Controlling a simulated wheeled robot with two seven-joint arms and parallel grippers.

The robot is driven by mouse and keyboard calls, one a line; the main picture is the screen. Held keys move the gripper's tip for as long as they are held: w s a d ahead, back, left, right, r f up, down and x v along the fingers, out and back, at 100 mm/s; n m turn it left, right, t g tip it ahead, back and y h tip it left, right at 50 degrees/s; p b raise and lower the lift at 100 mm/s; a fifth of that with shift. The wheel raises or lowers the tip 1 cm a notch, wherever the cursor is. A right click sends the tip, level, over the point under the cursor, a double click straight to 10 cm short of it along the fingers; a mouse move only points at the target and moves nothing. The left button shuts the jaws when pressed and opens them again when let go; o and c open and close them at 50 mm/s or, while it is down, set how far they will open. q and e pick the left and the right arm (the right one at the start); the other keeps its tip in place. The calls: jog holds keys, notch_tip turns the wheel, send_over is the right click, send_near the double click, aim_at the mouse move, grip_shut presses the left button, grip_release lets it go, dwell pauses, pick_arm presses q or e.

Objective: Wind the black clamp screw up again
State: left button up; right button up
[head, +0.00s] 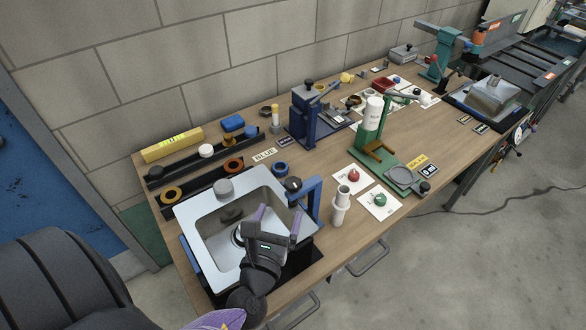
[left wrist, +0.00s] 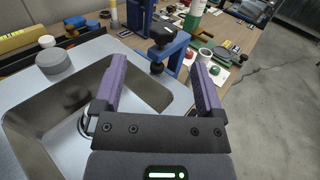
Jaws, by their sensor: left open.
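The black clamp screw (head: 294,184) has a round black knob and stands at the top of a blue clamp (head: 314,198) on the right rim of the steel sink (head: 190,218). In the left wrist view the screw's knob (left wrist: 163,31) shows above the blue arm, with a dark rounded end (left wrist: 157,68) below it. My left gripper (head: 279,219) is over the sink, open and empty, its purple fingers pointing toward the clamp. In the left wrist view the screw shows between the fingers (left wrist: 160,75), beyond their tips, apparently not touched. My right gripper is not in view.
A white-grey bottle-like part (head: 340,207) stands right of the clamp. A grey knob (head: 223,187) sits on the sink's back rim. A green press (head: 370,135) and a blue vise-like tool (head: 305,115) stand farther back. Cards with red and green knobs lie right.

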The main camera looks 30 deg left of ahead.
aim_at(291, 189)
pick_arm(q)
jog(key=x, duration=0.9)
jog(key=shift+w+d+f, duration=0.1)
jog(key=shift+w+d, duration=0.1)
jog(key=shift+w, duration=0.15)
jog(key=shift+c, duration=0.7)
grip_shut()
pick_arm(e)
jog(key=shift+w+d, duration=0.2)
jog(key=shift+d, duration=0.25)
